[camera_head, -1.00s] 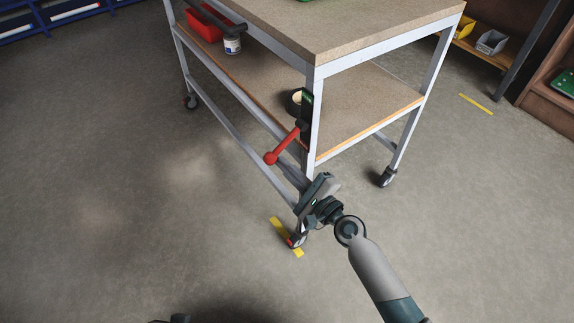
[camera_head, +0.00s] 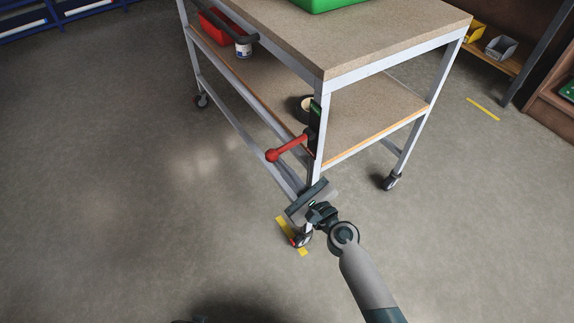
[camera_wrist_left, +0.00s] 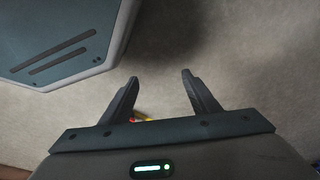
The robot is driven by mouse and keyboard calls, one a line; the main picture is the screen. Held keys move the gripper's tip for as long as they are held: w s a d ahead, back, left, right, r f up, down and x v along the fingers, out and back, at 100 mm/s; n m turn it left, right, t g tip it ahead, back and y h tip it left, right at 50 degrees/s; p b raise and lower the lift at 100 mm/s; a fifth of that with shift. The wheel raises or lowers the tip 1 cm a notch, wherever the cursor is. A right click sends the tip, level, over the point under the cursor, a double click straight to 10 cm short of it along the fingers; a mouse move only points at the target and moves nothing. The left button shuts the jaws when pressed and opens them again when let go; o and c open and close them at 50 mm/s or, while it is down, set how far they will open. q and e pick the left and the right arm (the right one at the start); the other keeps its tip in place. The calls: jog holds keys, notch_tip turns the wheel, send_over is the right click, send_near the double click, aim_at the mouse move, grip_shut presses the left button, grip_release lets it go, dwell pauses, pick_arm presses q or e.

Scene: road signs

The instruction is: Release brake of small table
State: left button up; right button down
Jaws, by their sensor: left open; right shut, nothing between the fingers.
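The small table (camera_head: 398,60) is a metal-framed cart with two wooden shelves, standing on casters. A red lever with a ball end (camera_head: 272,156) sticks out to the left from a dark bracket on its near corner leg. The near caster (camera_head: 302,239) has a red part and stands by a yellow floor mark. My right gripper (camera_head: 304,201) is shut and empty, in front of the near leg, below the lever and apart from it in the picture. Its fingertips are hard to make out. My left gripper (camera_wrist_left: 162,82) is open and empty over bare floor in the left wrist view.
A green crate (camera_head: 325,4) is on the table top. A red bin (camera_head: 212,28), a small can (camera_head: 243,49) and a tape roll (camera_head: 304,108) are at the lower shelf. Shelving with small bins (camera_head: 502,46) stands at the right. The floor left of the table is clear.

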aim_at(282, 151)
pick_arm(q)
notch_tip(282, 151, down, 6)
jog(key=s+a+p, duration=0.1)
jog(key=s+p, duration=0.2)
pick_arm(e)
notch_tip(282, 151, up, 7)
jog(key=m+p, duration=0.2)
jog(key=m, duration=0.2)
jog(key=m+p, duration=0.3)
jog(key=shift+s+a+r+m+t+h, duration=0.1)
jog(key=shift+a+r+m+t+h, duration=0.1)
jog(key=shift+m+t+h, duration=0.15)
jog(key=shift+d+r+p, duration=0.15)
jog(key=shift+r+p, duration=0.2)
jog(key=shift+p, duration=0.35)
pick_arm(q)
jog(key=w+d+r+t+h, duration=0.1)
jog(key=w+d+r+t, duration=0.2)
jog(key=w+d+t, duration=0.1)
jog(key=shift+w+d+r+m+t+h, duration=0.35)
jog(key=shift+w+d, duration=0.3)
jog(key=shift+d, duration=0.5)
pick_arm(e)
jog(key=shift+r, duration=0.1)
jog(key=shift+r, duration=0.1)
jog(key=shift+w, duration=0.2)
